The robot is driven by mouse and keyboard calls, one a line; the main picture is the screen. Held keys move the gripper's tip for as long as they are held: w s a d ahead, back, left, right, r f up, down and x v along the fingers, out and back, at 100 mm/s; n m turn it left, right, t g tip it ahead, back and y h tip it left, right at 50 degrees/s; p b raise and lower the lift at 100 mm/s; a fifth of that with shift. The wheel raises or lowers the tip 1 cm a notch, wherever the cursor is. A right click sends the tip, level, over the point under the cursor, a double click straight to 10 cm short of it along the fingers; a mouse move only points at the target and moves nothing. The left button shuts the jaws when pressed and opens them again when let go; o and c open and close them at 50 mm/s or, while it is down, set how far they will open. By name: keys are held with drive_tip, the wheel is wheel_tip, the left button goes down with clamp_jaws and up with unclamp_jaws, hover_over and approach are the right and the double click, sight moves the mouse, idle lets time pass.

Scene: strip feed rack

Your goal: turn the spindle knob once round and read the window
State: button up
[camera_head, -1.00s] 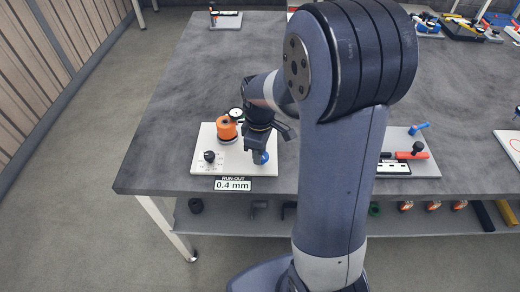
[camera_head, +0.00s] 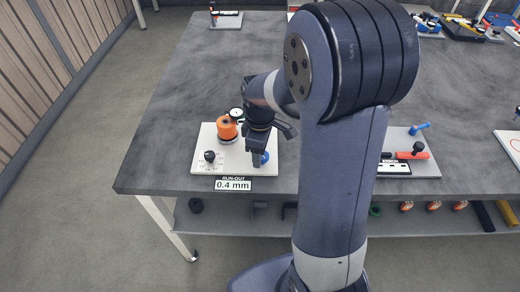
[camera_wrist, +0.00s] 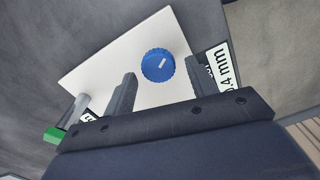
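The blue spindle knob (camera_head: 265,158) stands on a white plate (camera_head: 240,169) at the table's front left corner. In the wrist view the blue knob (camera_wrist: 158,65) has a white pointer line slanting to the upper right. My gripper (camera_wrist: 160,82) is open, its two dark fingers apart, with the knob seen between and just beyond their tips. I cannot tell whether a finger touches it. In the head view my gripper (camera_head: 257,160) is over the knob and partly hides it. The run-out window (camera_head: 233,185) on the plate's front edge reads 0.4 mm.
An orange drum (camera_head: 227,129) and a round dial (camera_head: 236,114) stand behind my gripper on the plate. A black knob (camera_head: 210,156) is at the plate's left. Another plate (camera_head: 425,168) with a red-handled part lies right of my arm.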

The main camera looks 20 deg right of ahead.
wheel_tip(320, 180, up, 11)
idle(0.7)
drive_tip(key=shift+f, duration=0.15)
wheel_tip(320, 180, down, 11)
drive_tip(key=shift+r, duration=0.1)
idle(0.3)
drive_tip(key=shift+r, duration=0.1)
idle(0.4)
